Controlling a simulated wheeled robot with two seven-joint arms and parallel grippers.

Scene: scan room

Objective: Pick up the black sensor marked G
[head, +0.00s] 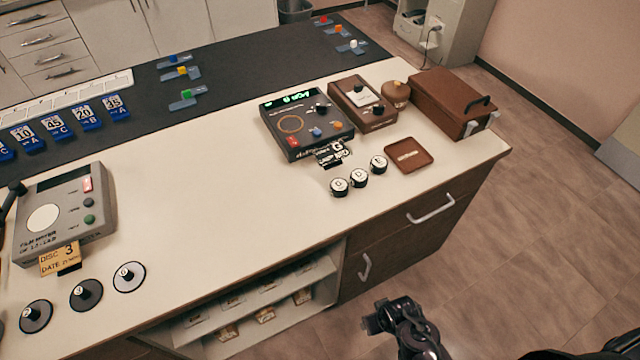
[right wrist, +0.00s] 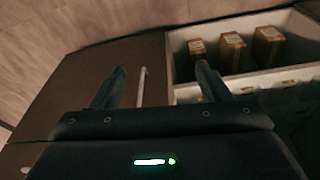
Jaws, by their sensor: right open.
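Three small black round sensors with white lettered tops stand in a slanting row on the white counter (head: 220,200). The left one (head: 339,187) seems to be marked G; the middle one (head: 358,178) and the right one (head: 378,165) carry other letters, too small to read surely. My right gripper (head: 388,316) is beyond the counter's front edge, below and apart from the sensors. In the right wrist view its two fingers (right wrist: 160,85) are spread with nothing between them. My left gripper is not in view.
A dark meter box (head: 305,125) stands behind the sensors, with a brown square tray (head: 409,156) to their right. A brown case (head: 455,103) is at the far right. Black discs with knobs (head: 86,294) lie front left. Open shelves (head: 255,305) hold small boxes. The middle counter is clear.

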